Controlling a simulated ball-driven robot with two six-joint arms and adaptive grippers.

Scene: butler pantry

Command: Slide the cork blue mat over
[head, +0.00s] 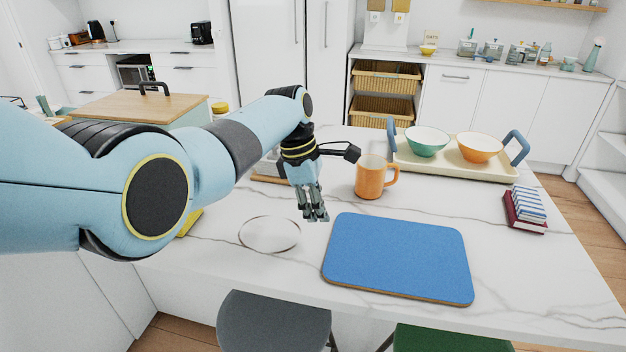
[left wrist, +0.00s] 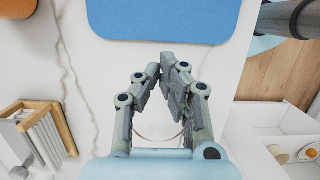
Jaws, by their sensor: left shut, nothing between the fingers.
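The blue mat (head: 398,256) with a cork edge lies flat on the white marble counter, near its front edge. It also shows at the top of the left wrist view (left wrist: 160,18), partly cut off. My left gripper (head: 316,215) is shut and empty, pointing down just left of the mat's upper left corner. In the left wrist view its fingers (left wrist: 172,62) come together a little short of the mat's near edge. My right gripper is in neither view.
An orange mug (head: 371,178) stands behind the mat. A cream tray (head: 440,168) holds a green bowl (head: 427,141) and an orange bowl (head: 480,148). Books with a striped cloth (head: 526,206) lie at right. A clear round plate (head: 269,234) lies left of the mat. Counter right of the mat is free.

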